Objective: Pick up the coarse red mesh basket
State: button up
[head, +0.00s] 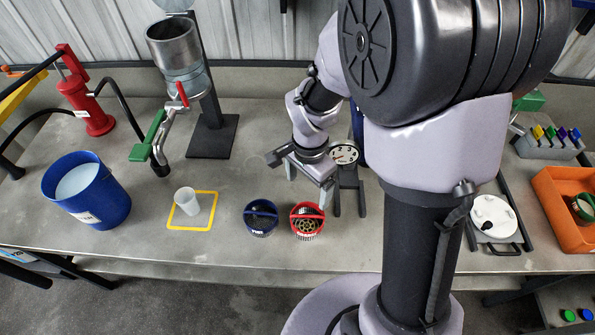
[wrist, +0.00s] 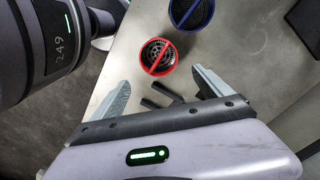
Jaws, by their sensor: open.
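The coarse red mesh basket (head: 307,221) stands on the grey bench near its front edge. It has a red rim, a red bar across the top and a dark open grid inside. In the wrist view the basket (wrist: 158,57) lies just beyond the fingertips, roughly centred between them. My gripper (head: 308,186) is open and empty, behind and above the basket. In the wrist view its two fingers (wrist: 160,88) are spread wide, and neither touches the basket. A blue basket (head: 261,217) with a finer dark mesh stands close to the left of the red one.
A white cup (head: 187,201) stands in a yellow square left of the baskets. A blue bucket (head: 86,190) is farther left. A dial gauge stand (head: 345,160) is close to the right of my gripper. Two short dark bars (wrist: 160,95) show between my fingers. An orange bin (head: 556,217) is far right.

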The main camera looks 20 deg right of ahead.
jog(key=b, duration=0.3)
send_near(308, 216)
jog(key=f, duration=0.5)
jog(key=shift+a, duration=0.25)
jog(key=f+b, duration=0.1)
jog(key=f, duration=0.1)
jog(key=f+b, duration=0.1)
jog(key=f, duration=0.2)
jog(key=shift+w+d+f, duration=0.15)
jog(key=shift+d+f, duration=0.05)
jog(key=shift+r, duration=0.1)
jog(key=c, duration=1.5)
